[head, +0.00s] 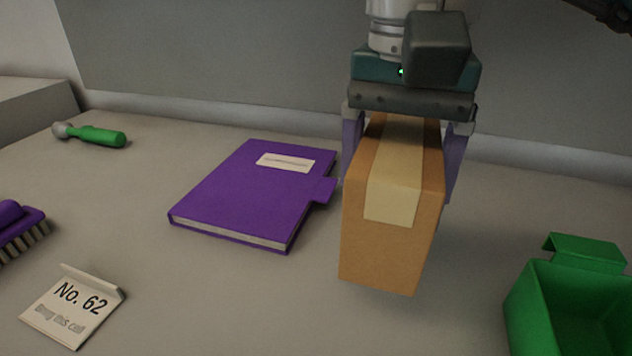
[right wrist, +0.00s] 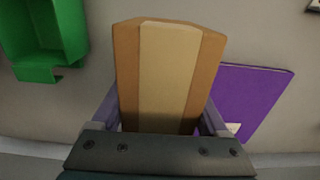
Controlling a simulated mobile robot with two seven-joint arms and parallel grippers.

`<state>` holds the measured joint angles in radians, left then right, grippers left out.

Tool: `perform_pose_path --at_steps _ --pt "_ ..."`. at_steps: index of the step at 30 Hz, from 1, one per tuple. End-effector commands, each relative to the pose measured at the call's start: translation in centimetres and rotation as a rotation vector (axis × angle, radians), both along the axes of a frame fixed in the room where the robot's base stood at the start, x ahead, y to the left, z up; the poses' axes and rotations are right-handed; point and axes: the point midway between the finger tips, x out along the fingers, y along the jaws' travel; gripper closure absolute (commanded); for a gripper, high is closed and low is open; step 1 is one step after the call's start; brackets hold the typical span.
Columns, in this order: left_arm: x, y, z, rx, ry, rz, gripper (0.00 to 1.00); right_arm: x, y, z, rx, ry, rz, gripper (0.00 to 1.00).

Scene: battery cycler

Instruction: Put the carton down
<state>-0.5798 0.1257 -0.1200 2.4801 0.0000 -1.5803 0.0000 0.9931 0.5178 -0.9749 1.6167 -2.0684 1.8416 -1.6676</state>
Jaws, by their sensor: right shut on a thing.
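The carton (head: 384,243) is a brown cardboard box with a paler tape strip along its top and down its near face. My right gripper (head: 407,165) is shut on it, one finger on each side, and holds it upright from above. A shadow lies on the table under the carton; a small gap seems to separate them, but I cannot tell its height. In the right wrist view the carton (right wrist: 126,60) fills the middle between the fingers (right wrist: 162,122).
A purple book (head: 240,195) lies just left of the carton. A green bin (head: 524,316) stands at the front right. A "No. 62" card (head: 72,305), a purple brush (head: 18,228) and a green-handled tool (head: 95,135) are at left. The table front between card and bin is clear.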

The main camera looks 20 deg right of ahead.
Motion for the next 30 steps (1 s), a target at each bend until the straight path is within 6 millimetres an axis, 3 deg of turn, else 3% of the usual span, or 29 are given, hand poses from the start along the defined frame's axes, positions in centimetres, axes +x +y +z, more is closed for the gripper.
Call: perform_pose_path --at_steps 16,28,29,30 --pt "0.0 -0.3 -0.1 -0.011 0.000 0.007 0.50 0.0 0.0 -6.3 0.001 0.001 0.000 1.00" --pt "0.0 -0.2 -0.6 -0.009 0.000 0.005 0.50 0.1 0.0 -6.9 0.000 -0.004 0.001 1.00" --pt "0.0 -0.2 -0.5 -0.008 0.000 0.006 0.50 0.0 0.0 -6.9 -0.001 -0.002 0.001 0.20" --pt "0.0 -0.2 -0.4 -0.007 0.000 0.005 0.50 0.0 0.0 -6.8 -0.001 -0.001 0.001 0.16"
